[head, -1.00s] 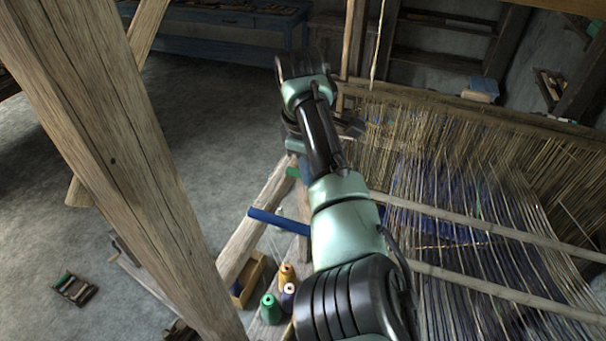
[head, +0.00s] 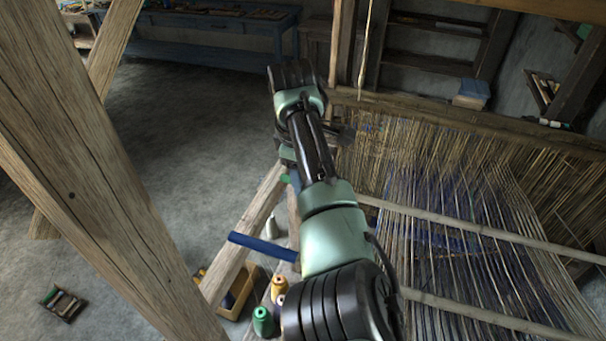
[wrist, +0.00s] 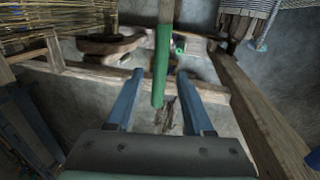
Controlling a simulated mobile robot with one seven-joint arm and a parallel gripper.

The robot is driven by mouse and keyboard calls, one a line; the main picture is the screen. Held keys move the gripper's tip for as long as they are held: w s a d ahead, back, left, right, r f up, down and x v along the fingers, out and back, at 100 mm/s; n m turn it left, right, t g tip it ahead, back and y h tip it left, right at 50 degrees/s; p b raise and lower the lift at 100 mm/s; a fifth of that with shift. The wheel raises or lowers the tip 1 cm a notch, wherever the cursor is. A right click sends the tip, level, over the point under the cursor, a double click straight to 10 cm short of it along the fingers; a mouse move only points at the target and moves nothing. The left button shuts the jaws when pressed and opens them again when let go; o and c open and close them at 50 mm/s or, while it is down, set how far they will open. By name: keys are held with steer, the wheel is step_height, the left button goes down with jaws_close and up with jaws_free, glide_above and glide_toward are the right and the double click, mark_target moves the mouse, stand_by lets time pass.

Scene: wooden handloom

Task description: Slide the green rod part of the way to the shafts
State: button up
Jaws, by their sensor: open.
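The green rod (wrist: 160,72) shows in the wrist view as a bar with a green end and a bare wooden stretch further up. Its green end lies between the two blue fingers of my gripper (wrist: 159,78), with a gap on both sides. My gripper is open and does not hold it. I cannot tell how deep the rod sits between the fingers. In the head view only a small green tip (head: 285,179) shows beside my arm, which hides the rest. The shafts are not clearly told apart from the loom's threads.
A blue rod (head: 262,246) sticks out to the left below the green one. Thread cones, one green (head: 262,321), and a wooden box (head: 240,300) stand near the loom's side beam. Warp threads (head: 450,230) spread to the right. A thick wooden post (head: 85,150) rises on the left.

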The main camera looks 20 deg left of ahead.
step_height(320, 180, up, 13)
steer(key=s+b, duration=0.2)
steer(key=b, duration=0.1)
steer(key=shift+s, duration=0.3)
steer(key=shift+f, duration=0.15)
